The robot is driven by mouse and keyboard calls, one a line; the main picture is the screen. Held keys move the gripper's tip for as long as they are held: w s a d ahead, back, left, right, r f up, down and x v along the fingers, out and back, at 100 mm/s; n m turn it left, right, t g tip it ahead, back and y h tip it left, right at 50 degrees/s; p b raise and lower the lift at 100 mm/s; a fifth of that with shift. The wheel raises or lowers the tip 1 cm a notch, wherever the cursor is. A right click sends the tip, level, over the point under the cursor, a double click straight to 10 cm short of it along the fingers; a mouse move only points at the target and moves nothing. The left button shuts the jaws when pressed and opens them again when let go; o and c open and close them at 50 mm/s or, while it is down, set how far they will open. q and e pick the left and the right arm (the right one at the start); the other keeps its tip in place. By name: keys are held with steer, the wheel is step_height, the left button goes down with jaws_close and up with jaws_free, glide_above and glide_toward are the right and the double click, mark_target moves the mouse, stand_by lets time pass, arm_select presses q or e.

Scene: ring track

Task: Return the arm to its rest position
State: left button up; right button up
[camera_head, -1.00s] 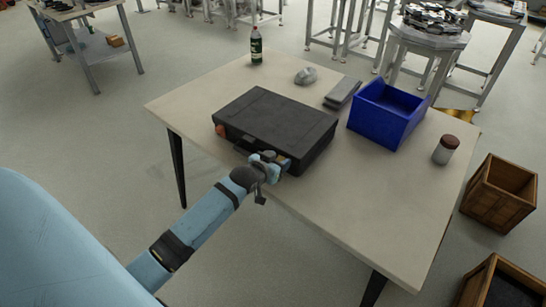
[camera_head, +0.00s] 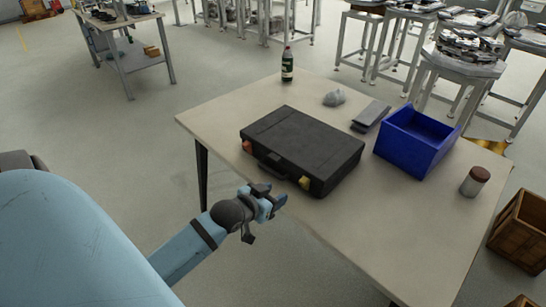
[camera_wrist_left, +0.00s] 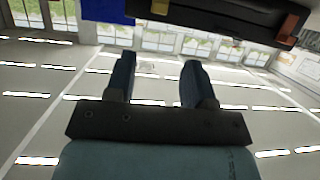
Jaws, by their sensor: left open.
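My left arm reaches in from the left in the head view. Its gripper (camera_head: 268,198) hangs just off the near edge of the table, in front of the black case. In the left wrist view its two fingers (camera_wrist_left: 160,84) are apart with nothing between them. The black case (camera_head: 302,145) lies closed on the table, its handle side facing the gripper, and the gripper appears apart from it. In the wrist view, the case's dark side (camera_wrist_left: 215,14) shows along the top edge. My right gripper is not in view.
The table (camera_head: 385,220) also bears a dark bottle (camera_head: 287,66), a grey lump (camera_head: 334,98), a grey flat block (camera_head: 371,116), a blue bin (camera_head: 413,144) and a brown-capped jar (camera_head: 474,182). A wooden crate (camera_head: 522,232) stands at right.

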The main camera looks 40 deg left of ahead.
arm_select(q)
steer(key=s+d+f+m+g+h, duration=0.1)
steer(key=s+d+f+g+h, duration=0.1)
steer(key=s+d+f, duration=0.6)
steer(key=s+d+f+m+g+h, duration=0.1)
steer(key=s+d+f+g, duration=0.1)
steer(key=s+d+f, duration=0.7)
step_height(320, 180, up, 15)
steer(key=w+t+p, duration=0.1)
steer(key=p, duration=1.2)
steer(key=shift+w+m, duration=0.4)
steer(key=shift+d, duration=0.1)
